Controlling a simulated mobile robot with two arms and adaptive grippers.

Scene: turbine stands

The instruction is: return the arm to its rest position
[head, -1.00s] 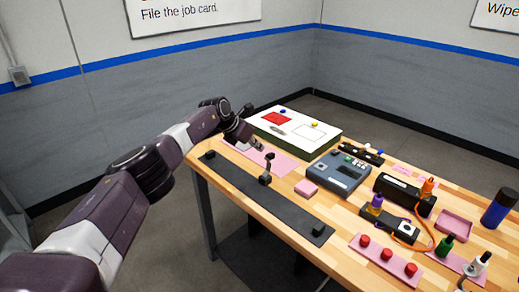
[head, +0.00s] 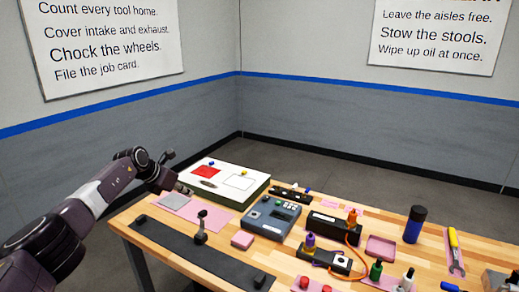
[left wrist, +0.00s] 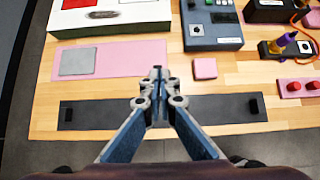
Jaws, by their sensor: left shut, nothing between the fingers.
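My left arm (head: 60,235) reaches in from the left in the head view. Its gripper (head: 184,190) is over the near left end of the workbench, close to a pink mat (head: 205,214). In the left wrist view the gripper (left wrist: 157,72) is shut and empty, its fingertips together above the table. Below it lie a long black strip (left wrist: 220,111) and the pink mat (left wrist: 125,57) with a grey square plate (left wrist: 77,61). My right gripper is not in view.
The bench (head: 130,214) holds a white-topped box (head: 222,177), a blue-grey device (head: 268,219), a black box (head: 330,224) with an orange cable, a pink block (head: 242,240), a pink tray (head: 380,247), a dark bottle (head: 415,224) and a yellow-handled tool (head: 454,245). Floor lies left of the bench.

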